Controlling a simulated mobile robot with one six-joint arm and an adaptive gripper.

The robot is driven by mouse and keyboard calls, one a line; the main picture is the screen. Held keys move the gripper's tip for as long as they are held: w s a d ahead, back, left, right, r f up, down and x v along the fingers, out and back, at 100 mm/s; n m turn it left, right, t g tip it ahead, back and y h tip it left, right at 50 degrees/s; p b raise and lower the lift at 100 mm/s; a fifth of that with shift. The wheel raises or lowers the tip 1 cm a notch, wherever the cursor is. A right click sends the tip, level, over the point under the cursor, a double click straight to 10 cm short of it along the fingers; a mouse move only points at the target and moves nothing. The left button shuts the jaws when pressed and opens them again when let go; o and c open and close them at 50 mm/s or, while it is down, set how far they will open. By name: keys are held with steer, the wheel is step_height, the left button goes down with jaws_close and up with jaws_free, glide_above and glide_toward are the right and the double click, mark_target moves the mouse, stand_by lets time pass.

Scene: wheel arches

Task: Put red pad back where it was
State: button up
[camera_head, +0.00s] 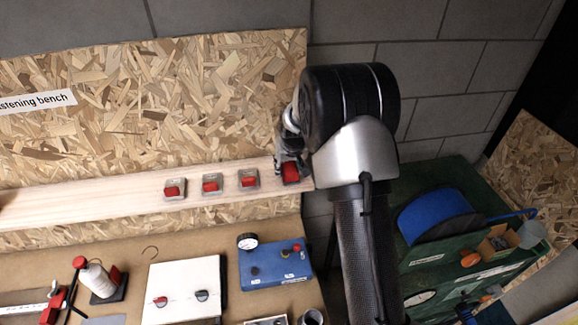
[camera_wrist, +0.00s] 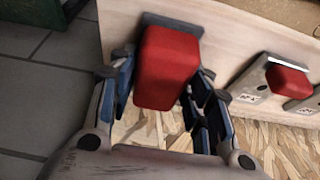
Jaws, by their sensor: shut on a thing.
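A red pad (camera_head: 291,172) is at the right end of a pale wooden rail (camera_head: 110,201); in the wrist view the red pad (camera_wrist: 166,66) shows large between the fingers. My gripper (camera_wrist: 162,85) is shut on it, one finger on each side; in the head view my gripper (camera_head: 290,160) partly covers the pad. Behind the pad, a grey metal plate (camera_wrist: 172,21) on the rail shows only at its top edge. I cannot tell whether the pad touches this plate.
Three similar plates with red pads (camera_head: 248,179) (camera_head: 211,184) (camera_head: 174,188) sit along the rail to the left. Below is a bench with a blue box (camera_head: 262,267), a white panel (camera_head: 180,275) and a white bottle (camera_head: 97,281). A green cart (camera_head: 450,190) stands at right.

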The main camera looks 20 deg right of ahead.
steer(key=o, duration=1)
steer(key=shift+f, duration=0.15)
steer(key=shift+r, duration=0.55)
steer(key=s+a+r, duration=0.3)
steer(key=s+r, duration=0.4)
steer(key=r, duration=0.2)
steer(key=s+a+r, duration=0.3)
steer(key=s+r, duration=0.5)
steer(key=r, duration=0.1)
steer(key=s+a+n, duration=0.1)
steer(key=s+a, duration=0.2)
steer(key=s, duration=0.9)
steer(key=s+a+n+y, duration=0.1)
steer(key=s+a, duration=0.2)
steer(key=s, duration=0.9)
steer(key=shift+s+a+r+b, duration=0.2)
steer(key=shift+s+a+b, duration=0.1)
steer(key=shift+a+b, duration=0.15)
